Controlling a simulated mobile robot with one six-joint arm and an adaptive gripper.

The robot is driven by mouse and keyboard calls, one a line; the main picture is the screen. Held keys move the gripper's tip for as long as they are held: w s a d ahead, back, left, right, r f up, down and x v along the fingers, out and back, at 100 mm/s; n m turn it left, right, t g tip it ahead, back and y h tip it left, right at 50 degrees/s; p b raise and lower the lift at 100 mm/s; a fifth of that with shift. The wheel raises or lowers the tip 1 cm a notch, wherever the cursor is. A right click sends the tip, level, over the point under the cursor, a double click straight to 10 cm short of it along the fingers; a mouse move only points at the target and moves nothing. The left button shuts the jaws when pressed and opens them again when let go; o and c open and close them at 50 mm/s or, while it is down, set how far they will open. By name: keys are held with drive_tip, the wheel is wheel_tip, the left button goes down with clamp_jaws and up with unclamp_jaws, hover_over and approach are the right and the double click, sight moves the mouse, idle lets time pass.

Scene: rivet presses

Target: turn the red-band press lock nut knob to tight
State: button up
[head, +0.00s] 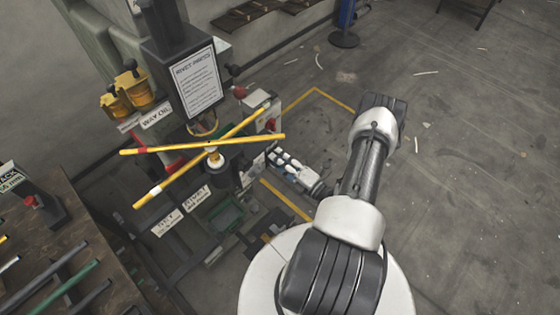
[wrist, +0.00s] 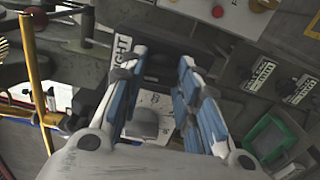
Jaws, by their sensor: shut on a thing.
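My gripper (wrist: 158,72) reaches up into the wrist view with its two blue-and-white fingers on either side of a dark knob (wrist: 158,64). The knob is in shadow, in front of a black block, and its turn angle is hard to read. A white label (wrist: 120,46), seemingly reading TIGHT, sits left of the fingertips. In the head view my gripper (head: 281,163) is low at the right side of the press (head: 178,50), and the knob is hidden there. Crossed yellow bars (head: 170,180) stand out from the press, one with red bands and one with white bands.
A white panel with a red button (wrist: 258,4) is at the top of the wrist view. A green bin (wrist: 269,138) and small label plates (wrist: 260,74) lie to the right. Open floor (head: 470,150) lies right of my arm.

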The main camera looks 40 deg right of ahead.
drive_tip(key=shift+m, duration=0.6)
drive_tip(key=o, duration=1.1)
drive_tip(key=shift+c, duration=0.2)
drive_tip(key=s, duration=1.2)
drive_tip(key=shift+d, duration=0.45)
